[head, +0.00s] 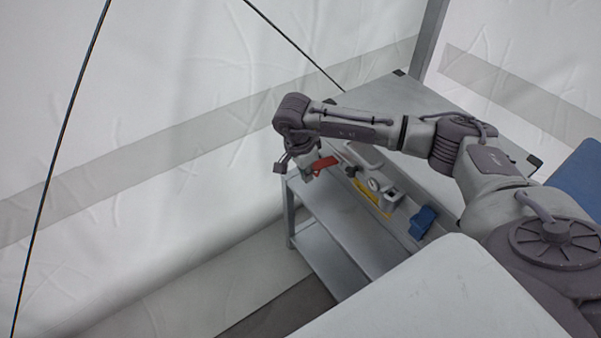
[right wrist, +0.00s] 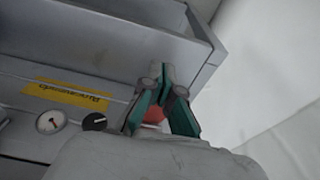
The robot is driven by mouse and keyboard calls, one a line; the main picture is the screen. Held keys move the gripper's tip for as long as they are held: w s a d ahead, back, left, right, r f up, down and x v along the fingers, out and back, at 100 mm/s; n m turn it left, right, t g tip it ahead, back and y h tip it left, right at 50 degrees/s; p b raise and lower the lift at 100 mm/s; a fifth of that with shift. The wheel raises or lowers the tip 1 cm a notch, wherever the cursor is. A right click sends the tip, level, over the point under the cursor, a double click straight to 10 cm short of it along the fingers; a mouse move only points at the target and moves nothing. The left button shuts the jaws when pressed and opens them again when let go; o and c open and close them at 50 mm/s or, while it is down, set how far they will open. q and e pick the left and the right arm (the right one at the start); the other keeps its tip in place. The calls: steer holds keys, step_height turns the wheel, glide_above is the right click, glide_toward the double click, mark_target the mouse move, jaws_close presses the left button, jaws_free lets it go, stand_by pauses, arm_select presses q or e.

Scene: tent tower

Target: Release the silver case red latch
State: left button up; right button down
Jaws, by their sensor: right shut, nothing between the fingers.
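My right gripper (head: 308,174) hangs at the left end of the workbench. In the right wrist view its teal fingers (right wrist: 162,76) are shut, with their tips together and empty, in front of a grey case-like body (right wrist: 75,38). A red part (head: 325,163) shows beside the gripper in the head view. A rounded red part (right wrist: 153,114) also shows through the gap between the fingers in the right wrist view. I cannot tell whether this is the latch or whether the fingers touch it. My left gripper is not in view.
The grey body carries a yellow label (right wrist: 66,94), a round gauge (right wrist: 51,121) and a black knob (right wrist: 94,121). A blue object (head: 422,222) sits on the workbench (head: 440,98). A lower shelf (head: 345,232) lies below. White tent walls (head: 150,90) stand close by on the left.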

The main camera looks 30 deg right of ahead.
step_height(320, 180, down, 2)
steer(key=shift+f+b, duration=0.1)
steer(key=shift+b, duration=0.3)
steer(key=shift+d+f+h+b, duration=0.15)
steer(key=shift+f+h+b, duration=0.15)
steer(key=shift+f+h, duration=0.5)
steer(key=shift+d+f+h+b, duration=0.25)
steer(key=shift+f+h, duration=0.15)
steer(key=shift+h, duration=0.15)
steer(key=shift+d+f+h+b, duration=0.1)
steer(key=shift+f+h+b, duration=0.1)
steer(key=shift+f+h, duration=0.25)
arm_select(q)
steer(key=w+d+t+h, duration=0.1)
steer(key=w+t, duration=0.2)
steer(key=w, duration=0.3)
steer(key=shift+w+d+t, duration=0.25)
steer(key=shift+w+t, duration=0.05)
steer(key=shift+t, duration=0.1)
arm_select(e)
steer(key=shift+d+f+h, duration=0.15)
steer(key=shift+h, duration=0.25)
